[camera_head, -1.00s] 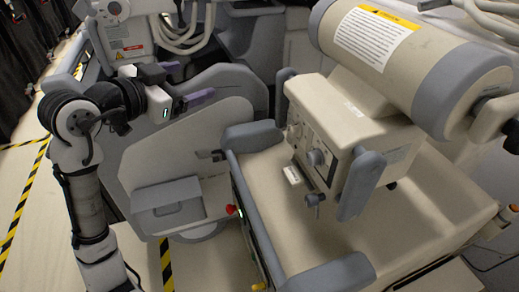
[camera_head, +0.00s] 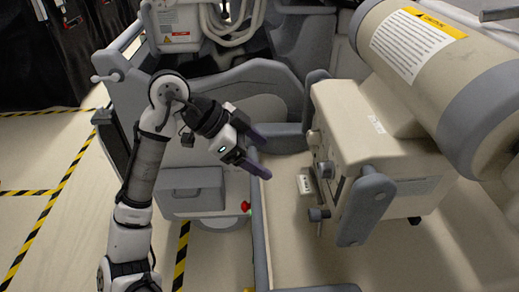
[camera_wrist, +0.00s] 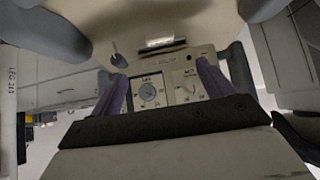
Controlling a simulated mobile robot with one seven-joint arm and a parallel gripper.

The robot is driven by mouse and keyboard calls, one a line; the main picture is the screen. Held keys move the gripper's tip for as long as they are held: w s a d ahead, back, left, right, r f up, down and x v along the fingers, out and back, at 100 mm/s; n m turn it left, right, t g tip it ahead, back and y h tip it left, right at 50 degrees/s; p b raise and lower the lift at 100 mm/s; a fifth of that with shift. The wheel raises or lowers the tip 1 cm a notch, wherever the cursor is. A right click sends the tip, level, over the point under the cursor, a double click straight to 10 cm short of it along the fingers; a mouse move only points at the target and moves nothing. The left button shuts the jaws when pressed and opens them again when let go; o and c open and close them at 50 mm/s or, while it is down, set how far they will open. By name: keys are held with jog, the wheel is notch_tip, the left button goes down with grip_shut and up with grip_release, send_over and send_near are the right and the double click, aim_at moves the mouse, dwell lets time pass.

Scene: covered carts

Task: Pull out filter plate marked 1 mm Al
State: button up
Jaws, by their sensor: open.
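A small pale plate with dark markings (camera_head: 304,185) sticks out from the lower front of the beige collimator box (camera_head: 352,130). Its print is too small to read, so I cannot confirm "1 mm Al". A pale strip near the box also shows in the wrist view (camera_wrist: 163,45), apparently the same plate. My gripper (camera_head: 264,153) is open and empty, its purple fingers pointing right, to the left of the box and apart from it. In the wrist view, the fingers (camera_wrist: 162,88) stand either side of the box's dial panel (camera_wrist: 165,90).
A grey handle (camera_head: 366,205) and a dark knob (camera_head: 318,214) stand close to the plate. A large beige cylinder (camera_head: 440,70) lies above the box. A grey rail (camera_head: 260,235) and a red button (camera_head: 246,206) are below my gripper.

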aim_at(303, 184)
jog(key=x, duration=1.3)
jog(key=shift+f, duration=0.1)
jog(key=c, duration=1.1)
